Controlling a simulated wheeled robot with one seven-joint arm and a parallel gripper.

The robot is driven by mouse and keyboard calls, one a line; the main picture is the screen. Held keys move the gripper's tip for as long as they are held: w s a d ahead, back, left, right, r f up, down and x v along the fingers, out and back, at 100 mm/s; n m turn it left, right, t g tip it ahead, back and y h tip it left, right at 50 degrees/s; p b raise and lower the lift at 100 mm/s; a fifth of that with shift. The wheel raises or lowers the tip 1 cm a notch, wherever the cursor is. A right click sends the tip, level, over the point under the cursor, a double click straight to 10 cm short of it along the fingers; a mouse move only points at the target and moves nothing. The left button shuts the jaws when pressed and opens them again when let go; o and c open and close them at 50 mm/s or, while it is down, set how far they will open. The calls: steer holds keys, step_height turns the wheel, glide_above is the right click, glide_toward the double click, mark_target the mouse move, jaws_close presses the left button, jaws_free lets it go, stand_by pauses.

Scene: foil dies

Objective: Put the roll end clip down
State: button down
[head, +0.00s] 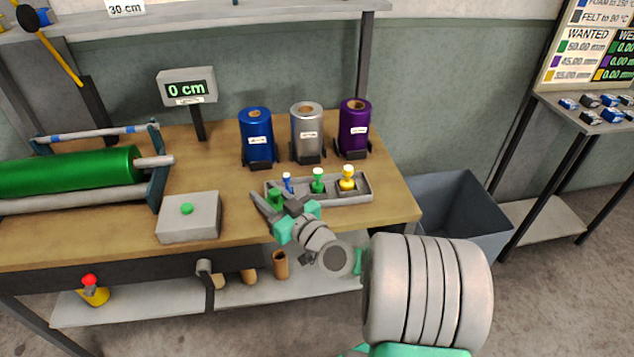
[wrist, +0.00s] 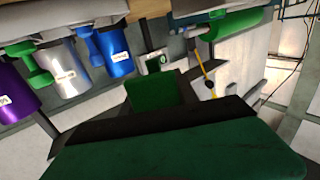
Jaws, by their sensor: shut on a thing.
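My gripper (head: 268,203) is shut on a small green piece (head: 274,195), which I take to be the roll end clip. It is just left of the front left corner of the grey tray (head: 322,197), above the wooden workbench (head: 235,190). Whether the piece touches the bench or tray cannot be told. In the wrist view a green block (wrist: 155,95) shows at the centre, with a large dark green shape filling the bottom; its outline is partly hidden.
The tray holds blue (head: 287,182), green (head: 318,180) and yellow (head: 348,178) dies. Blue (head: 257,137), silver (head: 307,132) and purple (head: 354,128) rolls stand behind. A grey box with a green button (head: 188,215) is left. Bare bench lies between the box and rolls.

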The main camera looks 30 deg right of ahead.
steer(key=s+d+r+m+h+b, duration=0.25)
steer(key=s+d+h+b, duration=0.2)
steer(key=d, duration=0.75)
steer(key=s+d+r+m+h+b, duration=0.2)
steer(key=s+d+m+h+b, duration=0.3)
steer(key=d, duration=0.6)
steer(key=b, duration=0.2)
glide_above(388, 192)
steer(key=shift+n+h, duration=0.25)
steer(key=shift+n, duration=0.2)
steer(key=f, duration=0.9)
steer(key=shift+s+a+f, duration=0.15)
steer(key=shift+a+f, duration=0.1)
steer(key=shift+a, duration=0.05)
steer(key=f, duration=0.2)
steer(key=shift+d+f, duration=0.25)
steer(key=shift+f, duration=0.5)
steer(key=shift+f+b, duration=0.25)
steer(key=shift+b, duration=0.05)
steer(key=c, duration=0.9)
jaws_free()
steer(key=shift+r, duration=0.1)
